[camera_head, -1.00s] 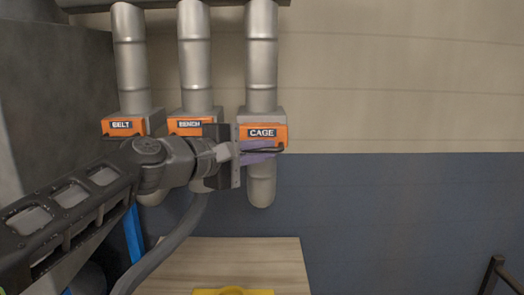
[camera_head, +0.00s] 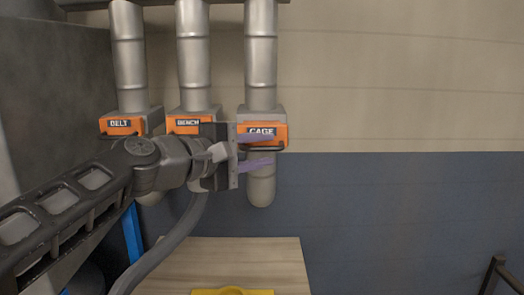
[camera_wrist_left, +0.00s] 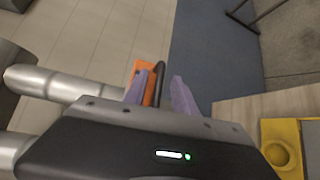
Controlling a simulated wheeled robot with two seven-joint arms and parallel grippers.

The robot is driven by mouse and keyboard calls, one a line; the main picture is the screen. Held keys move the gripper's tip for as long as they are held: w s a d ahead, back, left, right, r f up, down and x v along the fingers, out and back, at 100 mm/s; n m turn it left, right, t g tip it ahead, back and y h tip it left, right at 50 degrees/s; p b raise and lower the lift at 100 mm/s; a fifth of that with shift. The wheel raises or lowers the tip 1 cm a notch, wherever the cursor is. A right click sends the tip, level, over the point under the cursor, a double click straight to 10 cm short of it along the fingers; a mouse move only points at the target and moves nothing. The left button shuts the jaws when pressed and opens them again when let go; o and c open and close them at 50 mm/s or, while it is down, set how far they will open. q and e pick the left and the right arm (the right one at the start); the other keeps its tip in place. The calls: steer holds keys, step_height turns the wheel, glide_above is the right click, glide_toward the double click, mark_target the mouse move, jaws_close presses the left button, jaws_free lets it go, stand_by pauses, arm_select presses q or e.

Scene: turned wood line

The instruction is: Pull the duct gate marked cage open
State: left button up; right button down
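The duct gate marked CAGE (camera_head: 280,131) is an orange plate on a grey box of the right-hand duct. It looks lower and larger than the other two plates, as if standing out from its box. My left gripper (camera_head: 257,151) is at its front, with purple fingers spread apart, one over the plate's lower part and one below it. In the left wrist view, the black handle (camera_wrist_left: 160,82) lies between the open fingers (camera_wrist_left: 161,92), with the orange plate (camera_wrist_left: 142,70) beside it. The gap between handle and right finger is visible. My right gripper is out of view.
Gates marked BELT (camera_head: 119,124) and BENCH (camera_head: 183,124) sit to the left on parallel ducts. A wooden table (camera_head: 285,262) with a yellow object (camera_head: 232,292) stands below. A black frame (camera_head: 494,272) stands at lower right.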

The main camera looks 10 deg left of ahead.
arm_select(q)
steer(key=b+v, duration=0.1)
steer(key=v, duration=0.6)
steer(key=shift+s+b, duration=0.2)
steer(key=shift+b, duration=0.2)
steer(key=shift+a, duration=0.1)
